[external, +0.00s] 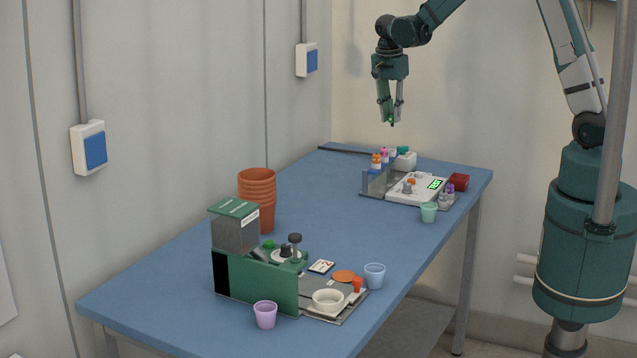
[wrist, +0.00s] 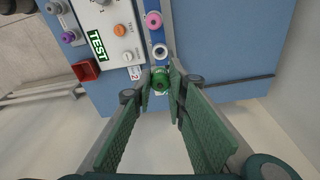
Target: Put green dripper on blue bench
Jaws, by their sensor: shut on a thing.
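The green dripper (wrist: 160,82) sits between my fingertips in the wrist view, and only its round end shows clearly. In the external view a small green tip (external: 392,122) shows at the jaws. My gripper (external: 391,118) points down and is shut on it, held in the air above the far end of the bench. My fingertips also show in the wrist view (wrist: 160,88). The blue bench (external: 330,220) is a long flat table with a bare middle. Its far edge region also shows in the wrist view (wrist: 230,40).
A white scale (external: 415,190) with a green display, small orange and pink-topped bottles (external: 376,162), a red box (external: 459,182) and a mint cup (external: 429,212) stand at the far end. Stacked terracotta pots (external: 257,195) and a green station (external: 255,280) stand nearer.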

